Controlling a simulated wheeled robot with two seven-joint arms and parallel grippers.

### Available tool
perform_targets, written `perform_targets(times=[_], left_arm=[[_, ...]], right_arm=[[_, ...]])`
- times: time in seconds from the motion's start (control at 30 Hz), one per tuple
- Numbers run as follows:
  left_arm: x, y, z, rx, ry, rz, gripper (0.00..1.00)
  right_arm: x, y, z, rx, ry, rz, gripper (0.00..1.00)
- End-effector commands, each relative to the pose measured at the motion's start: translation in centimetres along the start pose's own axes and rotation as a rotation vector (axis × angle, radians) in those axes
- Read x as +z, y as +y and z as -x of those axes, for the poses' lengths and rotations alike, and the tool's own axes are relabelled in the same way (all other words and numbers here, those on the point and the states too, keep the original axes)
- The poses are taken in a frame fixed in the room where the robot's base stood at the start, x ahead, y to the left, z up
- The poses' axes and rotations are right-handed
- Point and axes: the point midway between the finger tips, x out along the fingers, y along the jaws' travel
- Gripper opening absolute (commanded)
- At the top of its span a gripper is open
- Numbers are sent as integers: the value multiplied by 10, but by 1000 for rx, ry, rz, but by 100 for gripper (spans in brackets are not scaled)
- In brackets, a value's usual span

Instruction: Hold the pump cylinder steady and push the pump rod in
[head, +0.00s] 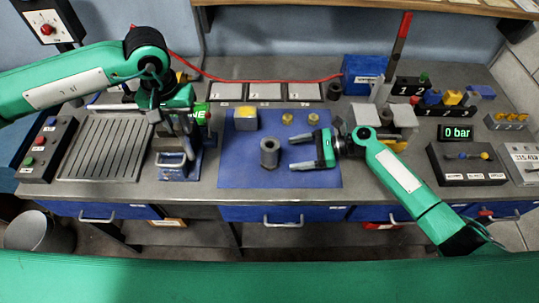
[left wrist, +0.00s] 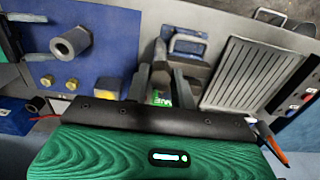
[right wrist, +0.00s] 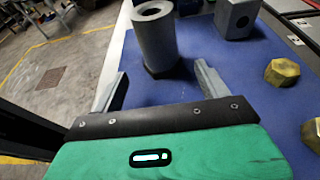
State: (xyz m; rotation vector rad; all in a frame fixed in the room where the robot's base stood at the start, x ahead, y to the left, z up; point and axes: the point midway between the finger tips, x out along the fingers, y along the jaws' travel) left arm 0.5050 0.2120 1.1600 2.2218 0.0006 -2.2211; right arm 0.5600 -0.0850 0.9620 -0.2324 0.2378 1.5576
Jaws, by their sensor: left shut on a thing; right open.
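A grey upright cylinder (head: 269,152) with an open bore, probably the pump cylinder, stands on the blue mat (head: 240,178). It shows in the left wrist view (left wrist: 70,43) and the right wrist view (right wrist: 154,38). My right gripper (head: 291,152) is open and empty, with its fingers pointing at the cylinder from the right; they are apart from it. My left gripper (head: 183,128) is shut on a grey part at the blue stand with a handle (head: 172,170). That part, between the fingers in the left wrist view (left wrist: 160,78), is mostly hidden. I cannot make out the pump rod.
A grey block with a yellow top (head: 245,118) and two brass fittings (head: 287,118) lie at the back of the mat. A ribbed plate (head: 100,150) is at the left. A gauge box reading 0 bar (head: 465,160) is at the right. The front of the mat is clear.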

Motion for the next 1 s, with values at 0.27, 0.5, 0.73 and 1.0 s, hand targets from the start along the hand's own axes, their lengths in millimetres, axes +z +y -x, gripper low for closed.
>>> perform_targets(times=[0.27, 0.5, 0.73, 1.0], left_arm=[[0, 0, -10, 0, 1, 0, 5], [0, 0, -9, 0, 1, 0, 5], [0, 0, -10, 0, 1, 0, 5], [0, 0, -10, 0, 1, 0, 5]], right_arm=[[0, 0, -43, 1, -3, 2, 76], [1, 0, -69, 0, -1, 3, 76], [0, 0, -76, -1, 0, 3, 76], [0, 0, -77, 0, 0, 4, 68]])
